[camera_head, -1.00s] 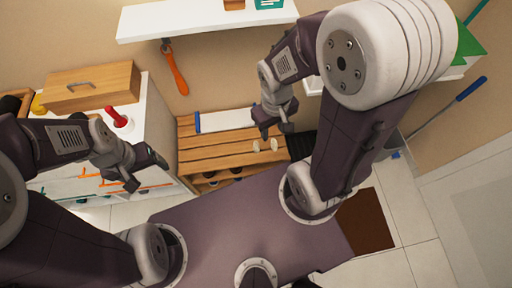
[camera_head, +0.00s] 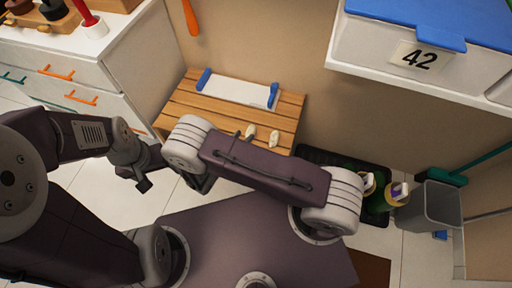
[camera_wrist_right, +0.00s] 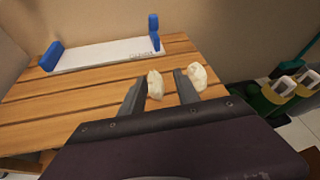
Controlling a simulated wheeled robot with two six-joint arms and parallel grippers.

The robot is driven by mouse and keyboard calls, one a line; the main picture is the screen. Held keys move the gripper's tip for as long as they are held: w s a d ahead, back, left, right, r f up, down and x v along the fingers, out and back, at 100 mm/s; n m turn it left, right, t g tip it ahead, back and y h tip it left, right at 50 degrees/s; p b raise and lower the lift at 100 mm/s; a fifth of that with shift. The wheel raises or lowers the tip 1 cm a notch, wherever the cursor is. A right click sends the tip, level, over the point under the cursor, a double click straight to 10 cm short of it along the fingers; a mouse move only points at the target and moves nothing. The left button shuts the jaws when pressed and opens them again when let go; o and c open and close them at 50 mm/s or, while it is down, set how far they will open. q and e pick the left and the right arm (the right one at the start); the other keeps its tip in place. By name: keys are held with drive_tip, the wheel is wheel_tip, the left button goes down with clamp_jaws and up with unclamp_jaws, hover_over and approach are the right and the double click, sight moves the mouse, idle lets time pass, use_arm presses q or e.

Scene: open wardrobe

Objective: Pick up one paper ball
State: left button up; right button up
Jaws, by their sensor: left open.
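Two small off-white paper balls lie on the slatted wooden bench (camera_head: 180,105). The left one (camera_head: 250,132) and the right one (camera_head: 274,138) sit near its front right part. In the right wrist view, my right gripper (camera_wrist_right: 159,77) is open, its fingers just above the bench. The left ball (camera_wrist_right: 155,88) shows between the fingers, with a gap on the left side; contact cannot be told. The right ball (camera_wrist_right: 198,75) is outside the right finger. In the head view my right forearm hides most of that gripper. My left gripper (camera_head: 138,180) is open and empty, left of the bench.
A white board with blue ends (camera_head: 238,91) lies at the bench's back. A white drawer cabinet (camera_head: 130,60) stands left. A black tray with green bottles (camera_head: 378,195) and a grey bin (camera_head: 430,207) stand right. A white box labelled 42 (camera_head: 420,65) is above right.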

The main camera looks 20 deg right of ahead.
drive_tip(key=shift+n+t+y, duration=0.3)
drive_tip(key=shift+n+t, duration=0.1)
drive_tip(key=shift+n, duration=0.3)
wheel_tip(320, 180, down, 6)
drive_tip(key=shift+w+a+b, duration=0.15)
drive_tip(key=shift+b, duration=0.9)
drive_tip(key=shift+w+d+f, duration=0.1)
drive_tip(key=shift+w+d, duration=0.1)
drive_tip(key=shift+w, duration=0.15)
drive_tip(key=b+x, duration=0.2)
drive_tip(key=x, duration=0.3)
drive_tip(key=shift+f, duration=0.15)
use_arm(q)
wheel_tip(320, 180, down, 6)
drive_tip(key=shift+w+a+f, duration=0.15)
drive_tip(key=shift+w+a, duration=0.05)
drive_tip(key=shift+a, duration=0.15)
use_arm(e)
clamp_jaws()
